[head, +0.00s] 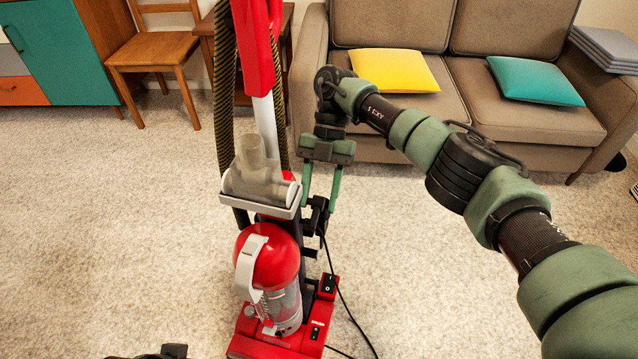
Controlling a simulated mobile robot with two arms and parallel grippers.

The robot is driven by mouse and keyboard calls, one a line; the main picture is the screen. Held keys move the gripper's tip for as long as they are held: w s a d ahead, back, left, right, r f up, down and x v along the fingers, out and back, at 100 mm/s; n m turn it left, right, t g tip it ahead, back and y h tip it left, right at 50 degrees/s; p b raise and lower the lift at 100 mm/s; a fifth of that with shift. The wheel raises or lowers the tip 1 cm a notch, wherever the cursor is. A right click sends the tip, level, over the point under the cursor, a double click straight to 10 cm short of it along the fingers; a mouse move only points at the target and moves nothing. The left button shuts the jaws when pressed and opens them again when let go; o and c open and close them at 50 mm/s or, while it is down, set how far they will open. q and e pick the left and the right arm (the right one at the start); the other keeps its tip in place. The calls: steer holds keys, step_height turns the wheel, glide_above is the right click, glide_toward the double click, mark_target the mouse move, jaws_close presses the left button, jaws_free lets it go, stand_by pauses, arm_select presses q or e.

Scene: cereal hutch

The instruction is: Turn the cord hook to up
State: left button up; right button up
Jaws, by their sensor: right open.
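A red upright vacuum cleaner (268,262) stands on the carpet at the middle of the head view. Black hook parts (318,204) show on its right side, and a black cord hangs down from there. Which way the cord hook points is hard to tell, as it is small and partly behind my fingers. My right gripper (320,202) comes from above and points down. Its green fingers are open, with their tips around or very near the upper black hook part; contact cannot be told.
A brown sofa (460,125) with a yellow cushion (394,70) and a teal cushion (535,80) stands behind. A wooden chair (155,52) and a cabinet (60,50) are at the back left. The black cord (345,300) runs to the floor. Carpet left of the vacuum is clear.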

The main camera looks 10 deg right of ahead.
step_height(320, 180, up, 4)
steer(key=shift+r+p, duration=0.1)
steer(key=shift+p, duration=0.4)
arm_select(q)
step_height(320, 180, down, 15)
steer(key=g+p, duration=0.1)
steer(key=p, duration=0.3)
steer(key=shift+w+d, duration=0.2)
steer(key=shift+w, duration=0.05)
arm_select(e)
step_height(320, 180, up, 16)
arm_select(q)
steer(key=shift+r, duration=0.15)
